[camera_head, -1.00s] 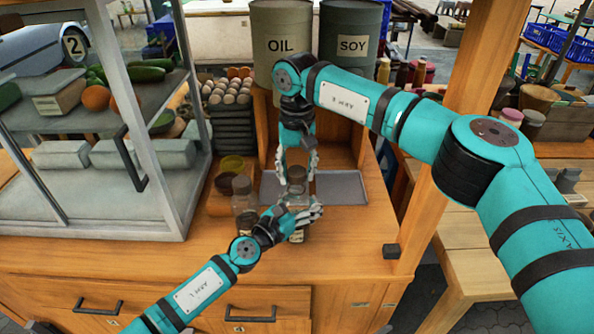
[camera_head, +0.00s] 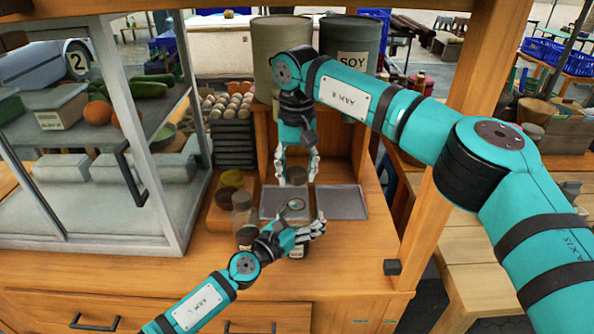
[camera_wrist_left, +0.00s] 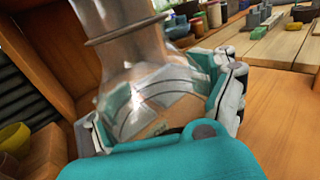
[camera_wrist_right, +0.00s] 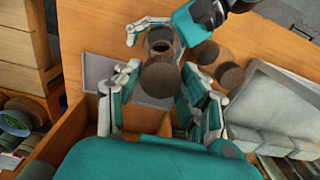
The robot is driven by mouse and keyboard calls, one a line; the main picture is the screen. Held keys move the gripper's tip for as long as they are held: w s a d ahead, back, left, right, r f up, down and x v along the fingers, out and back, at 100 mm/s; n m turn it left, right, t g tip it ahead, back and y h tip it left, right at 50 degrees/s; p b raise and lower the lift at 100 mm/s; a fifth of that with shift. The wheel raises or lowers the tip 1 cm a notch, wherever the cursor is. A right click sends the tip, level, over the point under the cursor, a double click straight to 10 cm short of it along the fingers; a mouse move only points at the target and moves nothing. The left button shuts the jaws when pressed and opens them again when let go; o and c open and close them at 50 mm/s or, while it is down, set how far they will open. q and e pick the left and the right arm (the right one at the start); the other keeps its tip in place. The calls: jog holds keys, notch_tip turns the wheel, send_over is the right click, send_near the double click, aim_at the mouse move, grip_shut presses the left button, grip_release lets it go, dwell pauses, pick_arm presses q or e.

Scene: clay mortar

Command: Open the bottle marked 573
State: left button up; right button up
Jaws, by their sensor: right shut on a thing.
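The clear glass bottle (camera_head: 296,208) shows an open round mouth; its label's number is unreadable. My left gripper (camera_head: 306,231) has fingers on both sides of the bottle body; in the left wrist view they flank the glass (camera_wrist_left: 150,85), but whether they press on it is unclear. My right gripper (camera_head: 297,168) is shut on a round brown cap (camera_head: 297,175), above and apart from the bottle mouth. In the right wrist view the cap (camera_wrist_right: 160,79) sits between the fingers, with the bottle's open mouth (camera_wrist_right: 160,39) beyond it.
Other dark-capped jars (camera_head: 242,201) stand left of the bottle. Grey trays (camera_head: 342,203) lie on the wooden counter behind it. A glass display case (camera_head: 100,150) bounds the left, and a wooden post (camera_head: 450,150) the right.

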pick_arm(q)
jog(key=o, duration=0.4)
jog(key=shift+o, duration=0.2)
